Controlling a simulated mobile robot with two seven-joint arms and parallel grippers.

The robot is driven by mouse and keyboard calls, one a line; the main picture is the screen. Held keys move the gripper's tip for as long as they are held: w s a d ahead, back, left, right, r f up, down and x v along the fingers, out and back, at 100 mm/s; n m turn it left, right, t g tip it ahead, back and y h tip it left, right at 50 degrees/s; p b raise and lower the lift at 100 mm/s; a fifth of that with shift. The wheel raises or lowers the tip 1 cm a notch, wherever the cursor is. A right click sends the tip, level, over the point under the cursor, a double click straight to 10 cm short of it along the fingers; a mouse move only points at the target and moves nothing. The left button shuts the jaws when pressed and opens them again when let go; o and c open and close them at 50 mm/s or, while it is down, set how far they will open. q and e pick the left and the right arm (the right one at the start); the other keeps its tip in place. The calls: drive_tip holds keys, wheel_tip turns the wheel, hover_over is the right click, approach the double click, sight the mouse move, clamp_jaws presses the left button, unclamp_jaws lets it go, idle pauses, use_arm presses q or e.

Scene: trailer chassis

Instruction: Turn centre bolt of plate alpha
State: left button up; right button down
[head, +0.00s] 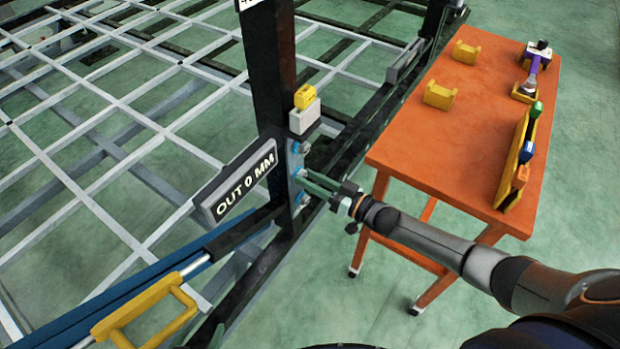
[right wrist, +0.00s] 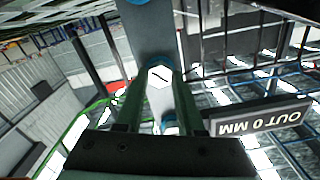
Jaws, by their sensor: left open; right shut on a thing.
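A narrow grey-blue plate (head: 295,160) is fixed upright on the dark post, with three blue-ringed bolts in a column. No name can be read on it. My right gripper (head: 305,178) reaches in from the right at the middle bolt. In the right wrist view its two green fingers (right wrist: 160,80) are shut on the centre bolt (right wrist: 160,76), a pale hex head with a short dark mark. The other two bolts, upper (head: 296,147) and lower (head: 302,198) in the head view, are free. My left gripper is not in view.
A sign reading OUT 0 MM (head: 237,188) sticks out left of the plate. A yellow-topped grey block (head: 304,113) sits above it. A yellow handle (head: 150,315) is at lower left. An orange table (head: 470,130) with tools and yellow holders stands right; green floor is clear around it.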

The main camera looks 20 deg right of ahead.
drive_tip(key=shift+s+d+f+m, duration=0.1)
drive_tip(key=shift+f+m, duration=0.05)
drive_tip(key=shift+m, duration=0.4)
drive_tip(key=shift+s+d+f+m, duration=0.1)
drive_tip(key=shift+f+m, duration=0.05)
drive_tip(key=shift+m, duration=0.4)
drive_tip(key=c, duration=0.8)
unclamp_jaws()
drive_tip(key=shift+o, duration=1.4)
drive_tip(key=shift+w+a+r, duration=0.1)
drive_tip(key=shift+r, duration=0.15)
drive_tip(key=v, duration=1.2)
drive_tip(key=shift+s+p, duration=0.2)
drive_tip(key=shift+p, duration=0.15)
